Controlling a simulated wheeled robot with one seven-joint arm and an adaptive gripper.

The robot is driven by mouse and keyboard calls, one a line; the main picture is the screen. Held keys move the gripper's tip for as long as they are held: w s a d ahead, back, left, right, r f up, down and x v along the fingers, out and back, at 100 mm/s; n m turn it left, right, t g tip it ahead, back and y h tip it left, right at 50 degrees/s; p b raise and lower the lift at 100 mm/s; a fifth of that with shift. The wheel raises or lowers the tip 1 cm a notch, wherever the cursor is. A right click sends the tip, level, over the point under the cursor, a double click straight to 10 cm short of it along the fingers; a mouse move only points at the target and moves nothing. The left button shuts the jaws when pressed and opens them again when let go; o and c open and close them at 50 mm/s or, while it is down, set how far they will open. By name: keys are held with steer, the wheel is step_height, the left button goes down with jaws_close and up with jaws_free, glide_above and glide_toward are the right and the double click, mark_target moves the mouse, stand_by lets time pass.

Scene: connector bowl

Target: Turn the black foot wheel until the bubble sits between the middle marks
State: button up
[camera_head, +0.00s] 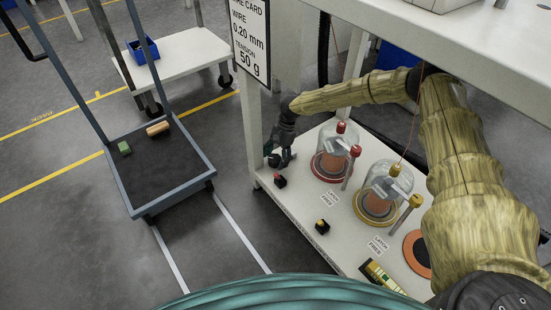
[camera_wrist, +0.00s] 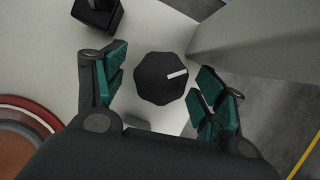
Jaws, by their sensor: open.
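The black foot wheel (camera_wrist: 158,84) is a faceted disc with one white mark, at the corner of the white bench shelf. In the wrist view it lies between the teal fingers of my gripper (camera_wrist: 160,75), which is open. Gaps show between the wheel and both fingers. In the head view my gripper (camera_head: 280,157) is at the left corner of the shelf and largely hides the wheel. A yellow-green level vial (camera_head: 382,276) lies at the shelf's front right; its bubble is too small to read against the marks.
A cart (camera_head: 133,208) stands left.

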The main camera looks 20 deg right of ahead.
steer(key=c, duration=1)
steer(key=shift+r+m+p, duration=0.15)
steer(key=shift+m+p, duration=0.45)
steer(key=shift+m, duration=0.1)
steer(key=shift+c, duration=0.2)
steer(key=shift+m+t+y+p, duration=0.3)
steer(key=shift+m+t+p, duration=0.6)
steer(key=shift+m, duration=0.7)
steer(key=o, duration=1)
steer(key=shift+o, duration=0.2)
steer(key=v, duration=1.1)
steer(key=shift+d+r, duration=0.2)
steer(key=shift+r, duration=0.15)
